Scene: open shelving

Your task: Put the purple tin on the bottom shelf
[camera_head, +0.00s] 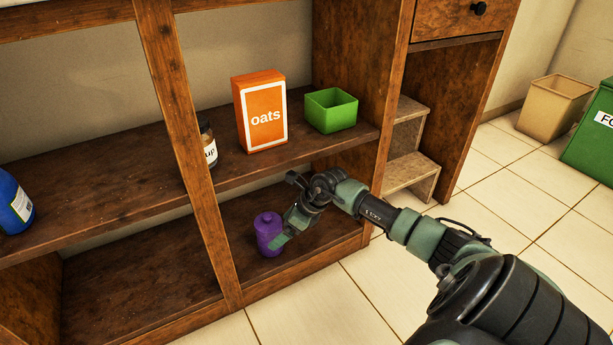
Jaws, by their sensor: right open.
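The purple tin (268,231) stands upright on the bottom shelf (318,227), in the bay right of the wooden post. My right gripper (279,238) is at the tin's right side, with a green finger in front of its lower right edge. The gripper is open. The far finger is hidden, and I cannot tell whether the fingers touch the tin. My left gripper is not in view.
The middle shelf above holds an orange oats box (261,112), a green open bin (331,110), a bottle (208,146) partly behind the post (183,130), and a blue bottle (14,204). A step stool (408,172) stands right of the bay. The bottom shelf left of the post is clear.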

